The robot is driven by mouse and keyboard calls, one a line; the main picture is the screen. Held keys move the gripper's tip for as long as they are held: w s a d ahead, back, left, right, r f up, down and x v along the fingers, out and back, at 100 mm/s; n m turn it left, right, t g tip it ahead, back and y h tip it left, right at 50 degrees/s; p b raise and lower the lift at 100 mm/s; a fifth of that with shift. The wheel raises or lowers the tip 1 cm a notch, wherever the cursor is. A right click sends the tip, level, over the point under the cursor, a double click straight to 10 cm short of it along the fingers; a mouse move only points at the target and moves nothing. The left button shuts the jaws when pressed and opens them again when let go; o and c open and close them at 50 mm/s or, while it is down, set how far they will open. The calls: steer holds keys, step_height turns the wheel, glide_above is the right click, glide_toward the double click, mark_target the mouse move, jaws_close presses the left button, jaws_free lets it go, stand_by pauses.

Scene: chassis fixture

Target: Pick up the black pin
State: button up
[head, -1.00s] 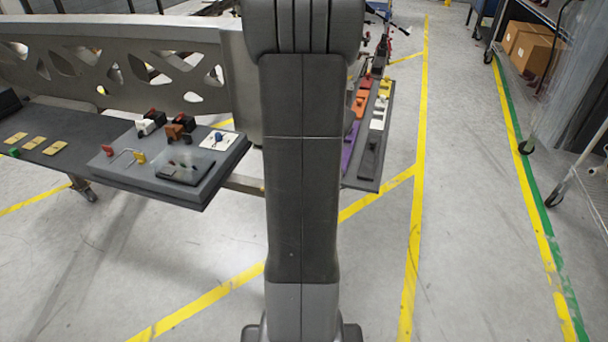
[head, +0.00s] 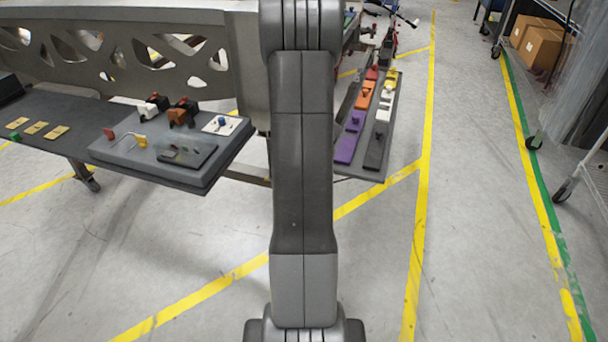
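A small black pin (head: 379,133) appears to stand on a dark block (head: 374,160) at the near right end of the narrow grey side shelf (head: 391,137). It is small and dark on dark, so its exact shape is hard to tell. A purple block (head: 346,149) with a purple pin lies just left of it, and a white block (head: 383,113) lies behind it. My gripper is out of view; only my arm's links show, upright in the middle of the picture and left of the shelf.
The large perforated grey chassis part (head: 130,60) stands at the left. In front of it, a raised grey board (head: 190,180) carries small red, yellow, white and brown parts. Open floor (head: 385,250) lies before the shelf. A wheeled cart with cardboard boxes (head: 540,50) stands far right.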

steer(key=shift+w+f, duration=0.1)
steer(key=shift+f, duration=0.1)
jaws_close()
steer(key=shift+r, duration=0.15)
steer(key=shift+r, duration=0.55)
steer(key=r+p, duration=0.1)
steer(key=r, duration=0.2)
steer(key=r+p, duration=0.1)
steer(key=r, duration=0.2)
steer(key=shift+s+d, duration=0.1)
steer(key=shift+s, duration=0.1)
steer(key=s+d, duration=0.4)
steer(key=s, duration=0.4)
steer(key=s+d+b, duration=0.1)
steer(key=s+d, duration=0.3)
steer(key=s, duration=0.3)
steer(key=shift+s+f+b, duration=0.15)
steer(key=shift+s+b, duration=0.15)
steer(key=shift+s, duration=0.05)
